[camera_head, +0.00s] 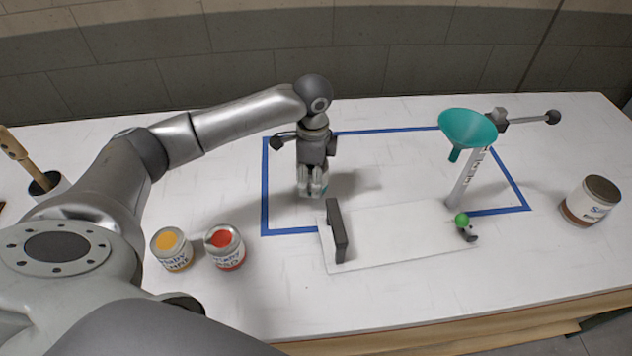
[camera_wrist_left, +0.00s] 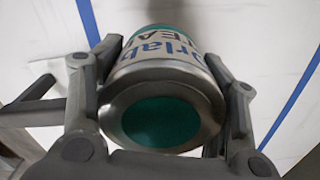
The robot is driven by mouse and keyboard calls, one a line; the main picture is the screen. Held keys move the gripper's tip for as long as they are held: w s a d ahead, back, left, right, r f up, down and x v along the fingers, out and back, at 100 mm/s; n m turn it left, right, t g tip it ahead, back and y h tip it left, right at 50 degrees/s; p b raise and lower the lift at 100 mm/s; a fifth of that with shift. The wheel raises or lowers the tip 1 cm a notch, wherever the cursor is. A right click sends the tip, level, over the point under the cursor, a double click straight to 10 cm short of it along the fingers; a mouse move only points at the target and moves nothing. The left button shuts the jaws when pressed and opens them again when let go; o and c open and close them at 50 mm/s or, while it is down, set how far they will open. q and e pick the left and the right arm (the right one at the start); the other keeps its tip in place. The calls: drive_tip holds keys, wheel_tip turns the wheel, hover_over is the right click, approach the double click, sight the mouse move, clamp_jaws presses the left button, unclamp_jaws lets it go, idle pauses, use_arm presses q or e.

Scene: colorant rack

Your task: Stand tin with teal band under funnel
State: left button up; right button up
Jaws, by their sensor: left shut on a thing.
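The tin with the teal band (camera_wrist_left: 165,75) is between the fingers of my left gripper (camera_wrist_left: 168,100) in the left wrist view. It shows a pale label with "TEA" lettering and a round teal top inside a metal rim. In the head view my left gripper (camera_head: 313,187) points down inside the blue-taped area and mostly hides the tin (camera_head: 325,185). I cannot tell whether the tin touches the table. The teal funnel (camera_head: 468,127) is on a stand (camera_head: 465,182) to the right, well apart from the tin. My right gripper is not in view.
A white board (camera_head: 395,240) with a dark upright bar (camera_head: 337,230) and a green ball (camera_head: 461,220) lies in front. A yellow tin (camera_head: 172,250) and a red tin (camera_head: 225,248) stand front left. A brown jar (camera_head: 592,200) stands far right. Table between gripper and funnel is clear.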

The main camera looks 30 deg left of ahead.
use_arm(q)
drive_tip(key=shift+w+a+f, duration=0.2)
drive_tip(key=shift+w+f, duration=0.75)
drive_tip(key=shift+f, duration=0.25)
drive_tip(key=shift+f+p, duration=0.65)
drive_tip(key=shift+f, duration=0.85)
drive_tip(key=shift+f, duration=0.1)
drive_tip(key=o, duration=1.1)
drive_tip(key=shift+o, duration=0.2)
